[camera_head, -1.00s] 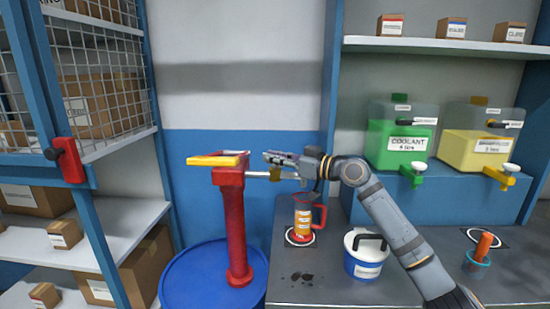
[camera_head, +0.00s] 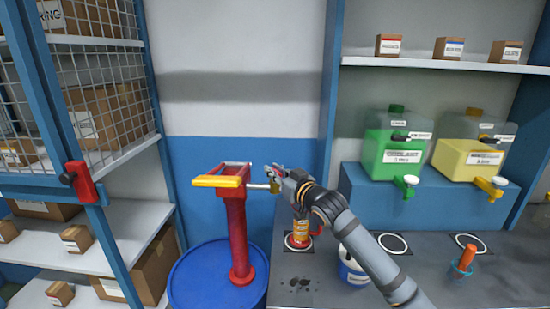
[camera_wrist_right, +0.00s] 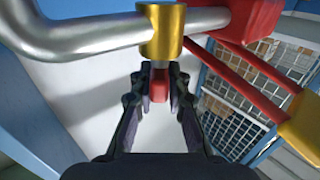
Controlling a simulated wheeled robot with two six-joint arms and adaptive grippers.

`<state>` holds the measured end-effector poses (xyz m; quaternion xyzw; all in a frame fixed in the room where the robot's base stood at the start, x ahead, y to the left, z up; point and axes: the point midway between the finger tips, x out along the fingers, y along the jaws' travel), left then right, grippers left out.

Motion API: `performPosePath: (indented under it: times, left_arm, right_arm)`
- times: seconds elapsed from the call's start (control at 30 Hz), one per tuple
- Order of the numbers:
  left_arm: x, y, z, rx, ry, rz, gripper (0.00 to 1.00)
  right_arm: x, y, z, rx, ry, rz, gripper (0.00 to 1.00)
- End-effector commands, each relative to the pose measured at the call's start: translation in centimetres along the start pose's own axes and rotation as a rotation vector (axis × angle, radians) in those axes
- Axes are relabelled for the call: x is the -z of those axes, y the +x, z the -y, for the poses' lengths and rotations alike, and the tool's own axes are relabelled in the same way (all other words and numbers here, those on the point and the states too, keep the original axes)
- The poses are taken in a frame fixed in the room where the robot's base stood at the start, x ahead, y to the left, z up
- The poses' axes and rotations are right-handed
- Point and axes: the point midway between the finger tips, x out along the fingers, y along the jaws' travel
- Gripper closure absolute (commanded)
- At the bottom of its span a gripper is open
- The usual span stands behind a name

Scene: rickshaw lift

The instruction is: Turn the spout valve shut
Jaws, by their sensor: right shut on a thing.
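The red hand pump (camera_head: 237,235) stands upright on a blue drum (camera_head: 200,275), with a yellow bar at its top. Its silver spout (camera_head: 258,186) points right and bends in the right wrist view (camera_wrist_right: 80,40). The spout carries a brass valve collar (camera_wrist_right: 161,32) with a red tab (camera_wrist_right: 158,88) hanging from it. My right gripper (camera_head: 273,173) is at the spout, its fingers shut on the red tab. The arm covers part of the spout end in the head view. My left gripper is not in view.
An orange-labelled jug (camera_head: 301,236) stands below my right arm on the grey bench (camera_head: 330,285). A white and blue bucket (camera_head: 351,268) is partly hidden by the arm. Green (camera_head: 395,155) and yellow (camera_head: 472,160) tanks stand right. A wire-fronted cabinet (camera_head: 100,100) is left.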

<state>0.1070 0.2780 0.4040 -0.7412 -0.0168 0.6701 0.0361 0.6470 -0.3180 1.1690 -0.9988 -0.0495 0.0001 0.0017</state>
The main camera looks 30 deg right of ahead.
Motion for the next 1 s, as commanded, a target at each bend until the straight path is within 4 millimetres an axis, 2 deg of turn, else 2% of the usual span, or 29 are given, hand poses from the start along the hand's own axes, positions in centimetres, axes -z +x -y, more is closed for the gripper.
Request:
performPosePath:
  times: [0.03,0.2,0.6,1.0]
  left_arm:
    - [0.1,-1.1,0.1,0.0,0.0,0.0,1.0]
    - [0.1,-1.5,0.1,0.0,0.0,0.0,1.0]
    - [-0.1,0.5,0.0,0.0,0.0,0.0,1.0]
    - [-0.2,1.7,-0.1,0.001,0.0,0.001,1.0]
  right_arm:
    - [0.5,0.0,0.2,-0.039,0.011,-0.001,1.0]
    - [0.1,0.1,0.2,-0.2,0.014,-0.002,1.0]
    - [-0.5,0.1,0.1,-0.511,0.007,0.001,1.0]
    - [-0.3,0.1,-0.1,-0.651,-0.001,0.003,1.0]
